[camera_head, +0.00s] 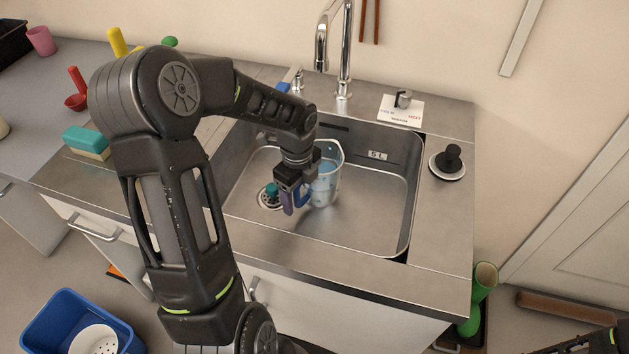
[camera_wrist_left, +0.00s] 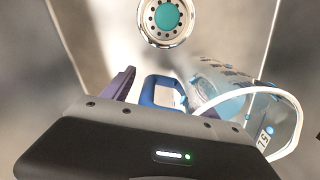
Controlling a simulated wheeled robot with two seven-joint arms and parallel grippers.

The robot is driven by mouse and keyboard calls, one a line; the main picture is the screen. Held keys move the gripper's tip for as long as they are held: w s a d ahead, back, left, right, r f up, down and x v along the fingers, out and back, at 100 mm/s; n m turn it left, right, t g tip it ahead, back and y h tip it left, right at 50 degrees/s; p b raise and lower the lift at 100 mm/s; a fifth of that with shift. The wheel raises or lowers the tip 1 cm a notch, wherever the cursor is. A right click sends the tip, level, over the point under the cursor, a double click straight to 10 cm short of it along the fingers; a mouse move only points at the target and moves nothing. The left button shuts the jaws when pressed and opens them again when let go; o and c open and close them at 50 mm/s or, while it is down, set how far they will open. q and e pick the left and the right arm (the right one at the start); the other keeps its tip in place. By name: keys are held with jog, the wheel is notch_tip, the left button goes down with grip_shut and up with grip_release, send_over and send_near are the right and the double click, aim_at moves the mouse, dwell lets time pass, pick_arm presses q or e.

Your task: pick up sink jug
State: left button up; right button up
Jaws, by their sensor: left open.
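The sink jug (camera_head: 327,178) is clear with a blue handle (camera_head: 301,195) and stands upright in the steel sink, with bluish water inside. In the left wrist view the jug (camera_wrist_left: 235,85) lies at right and its blue handle (camera_wrist_left: 160,92) shows just ahead of the gripper body. My left gripper (camera_head: 294,201) is open and close beside the jug, at its handle side. One purple finger (camera_wrist_left: 122,84) shows left of the handle; the other finger is mostly hidden. I cannot tell whether the fingers touch the handle.
The sink basin (camera_head: 375,225) has a drain with a teal plug (camera_head: 271,190) near the gripper. A tall faucet (camera_head: 344,50) stands behind the jug. A sponge (camera_head: 87,141) lies on the left counter. The basin's right side is clear.

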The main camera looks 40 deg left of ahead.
pick_arm(q)
jog(key=shift+c, duration=0.2)
grip_shut()
dwell(0.6)
